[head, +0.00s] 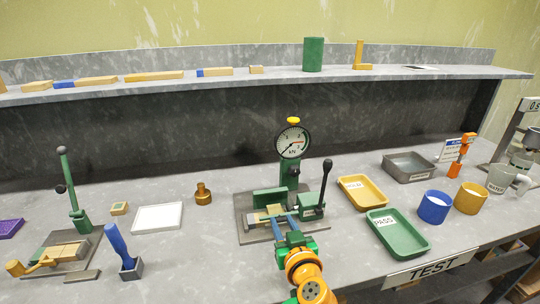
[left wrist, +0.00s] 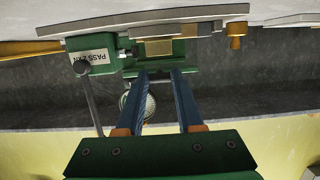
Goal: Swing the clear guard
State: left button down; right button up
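The press (head: 291,172) stands in the middle of the bench, with a round dial gauge (head: 292,142), a black-knobbed lever on its right and a brass-coloured block (head: 268,213) at its base. I cannot make out a clear guard in either view. My left gripper (head: 281,217) is in front of the press base, its blue fingers pointing at it. In the left wrist view the fingers (left wrist: 160,73) are apart with nothing seen between them. The brass-coloured block (left wrist: 158,48) and green press parts lie just beyond the tips. My right gripper is not in view.
Yellow (head: 362,191) and green (head: 398,234) trays and blue (head: 433,207) and yellow (head: 471,198) cups stand right of the press. A white tray (head: 157,218), a brass weight (head: 203,194) and a lever fixture (head: 74,200) stand left. A shelf (head: 270,78) runs behind.

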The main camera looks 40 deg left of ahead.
aim_at(283, 210)
pick_arm(q)
jog(key=shift+r, duration=0.2)
jog(key=r+p, duration=0.2)
jog(key=r, duration=0.1)
jog(key=shift+w+a+p, duration=0.2)
jog(key=shift+p, duration=0.1)
jog(key=c, duration=1.6)
grip_release()
jog(key=shift+r, duration=0.2)
jog(key=shift+f, duration=0.1)
jog(key=c, duration=1.6)
grip_release()
jog(key=shift+w+a+r+p, duration=0.2)
jog(key=shift+r+p, duration=0.2)
jog(key=shift+r, duration=0.15)
jog(key=shift+w+a+r+p, duration=0.15)
jog(key=shift+r+p, duration=0.2)
jog(key=shift+r, duration=0.2)
jog(key=shift+w+a+r+p, duration=0.2)
jog(key=shift+a+r+p, duration=0.1)
jog(key=shift+r, duration=0.25)
